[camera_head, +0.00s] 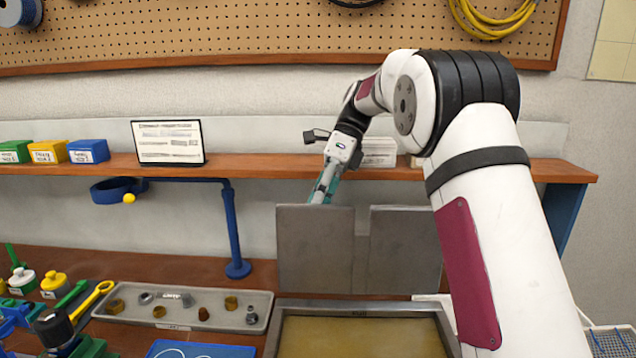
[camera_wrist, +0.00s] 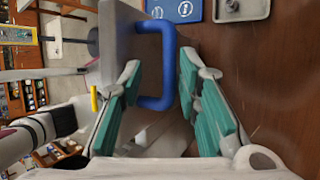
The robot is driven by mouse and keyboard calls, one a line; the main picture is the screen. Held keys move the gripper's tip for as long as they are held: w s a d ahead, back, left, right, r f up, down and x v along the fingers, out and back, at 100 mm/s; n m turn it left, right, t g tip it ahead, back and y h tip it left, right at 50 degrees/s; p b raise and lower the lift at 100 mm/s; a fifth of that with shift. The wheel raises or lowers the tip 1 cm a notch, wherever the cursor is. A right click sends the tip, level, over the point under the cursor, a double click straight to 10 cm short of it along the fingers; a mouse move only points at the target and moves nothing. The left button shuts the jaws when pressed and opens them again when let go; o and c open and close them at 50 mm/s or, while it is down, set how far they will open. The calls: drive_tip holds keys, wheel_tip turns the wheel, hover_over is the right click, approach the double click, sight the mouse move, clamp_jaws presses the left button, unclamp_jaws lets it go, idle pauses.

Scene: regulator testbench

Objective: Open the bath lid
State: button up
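The bath (camera_head: 437,313) is a grey-rimmed basin with yellowish liquid at the bottom of the head view. Its grey lid (camera_head: 315,250) stands upright behind the opening, with a notch in its top edge. In the wrist view the lid (camera_wrist: 113,40) carries a blue U-shaped handle (camera_wrist: 168,60). My gripper (camera_head: 325,190) is behind the lid in the head view, its fingertips hidden there. In the wrist view my gripper (camera_wrist: 160,62) is open, teal-padded fingers apart, with the handle between or just beyond the tips. I cannot tell whether they touch it.
A shelf (camera_head: 260,170) with a sign (camera_head: 168,142) runs behind the lid. A blue stand (camera_head: 233,235) and a grey tray of small parts (camera_head: 180,321) are left of the bath. Bottles and tools crowd the far left.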

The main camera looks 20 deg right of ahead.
wheel_tip(320, 180, up, 8)
drive_tip(key=shift+r, duration=0.2)
idle(0.4)
drive_tip(key=shift+s, duration=0.1)
idle(0.3)
drive_tip(key=s+a+n+t+h, duration=0.2)
drive_tip(key=s+n+t+h, duration=0.3)
drive_tip(key=s+n, duration=0.8)
drive_tip(key=s+d+f+n+t, duration=0.2)
drive_tip(key=s+f+n, duration=0.2)
drive_tip(key=s, duration=0.4)
drive_tip(key=s+d+f+n+t+h, duration=0.1)
drive_tip(key=s+d+f+n+t, duration=0.1)
drive_tip(key=s+f+n, duration=0.3)
drive_tip(key=s+d+n, duration=0.1)
drive_tip(key=s, duration=0.3)
drive_tip(key=shift+f+t+h, duration=0.3)
drive_tip(key=shift+s+a, duration=0.1)
